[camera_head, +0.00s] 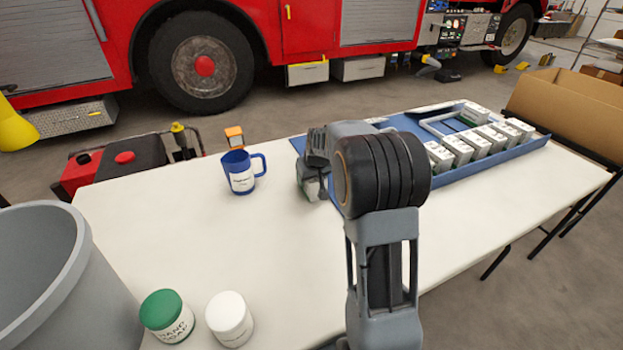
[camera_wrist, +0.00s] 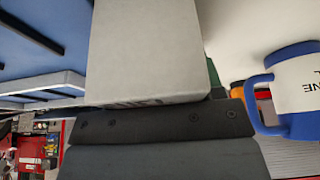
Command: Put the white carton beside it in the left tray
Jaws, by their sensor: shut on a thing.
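My gripper (camera_head: 314,178) is low over the middle of the table, left of the blue tray area. It is shut on a white carton, whose pale side (camera_wrist: 145,50) fills the upper middle of the wrist view above a dark finger. In the head view my arm hides most of the carton. The blue tray (camera_head: 485,170) stands at the back right with several white cartons (camera_head: 476,143) in a row. Its left part is largely hidden behind my arm; blue surface also shows at the left of the wrist view (camera_wrist: 40,35).
A blue mug (camera_head: 241,172) stands left of my gripper, close to it in the wrist view (camera_wrist: 290,95). A green-lidded jar (camera_head: 167,316) and a white jar (camera_head: 229,319) stand at the front left, near a grey bin (camera_head: 60,285). The table's left middle is clear.

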